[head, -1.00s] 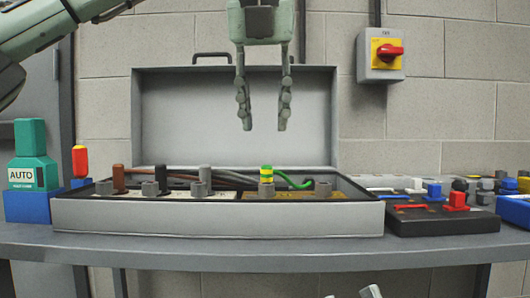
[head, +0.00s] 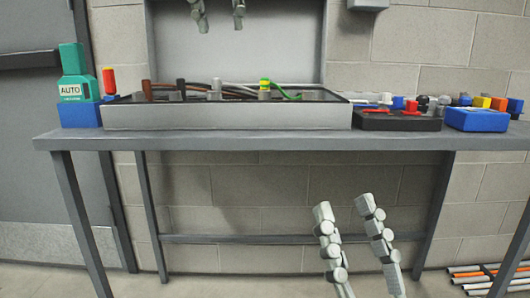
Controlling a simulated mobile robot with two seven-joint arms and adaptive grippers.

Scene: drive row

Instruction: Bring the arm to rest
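My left gripper (head: 221,27) shows at the top edge of the head view, fingers pointing down and apart. It is open and empty, in front of the raised lid (head: 265,50) of the grey box (head: 225,117). My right gripper (head: 344,208) shows at the lower right, in front of and below the bench edge. Its two fingers point up, stand apart and hold nothing. The open box holds brown, black, grey and green-yellow wires at several posts. The rest of the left arm is out of view.
The grey bench (head: 260,141) also carries a green AUTO device (head: 75,75) on a blue block, a red-topped piece (head: 109,81), a black tray (head: 397,122) and a blue tray (head: 477,121). Orange and white rods (head: 475,272) lie on the floor at the right.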

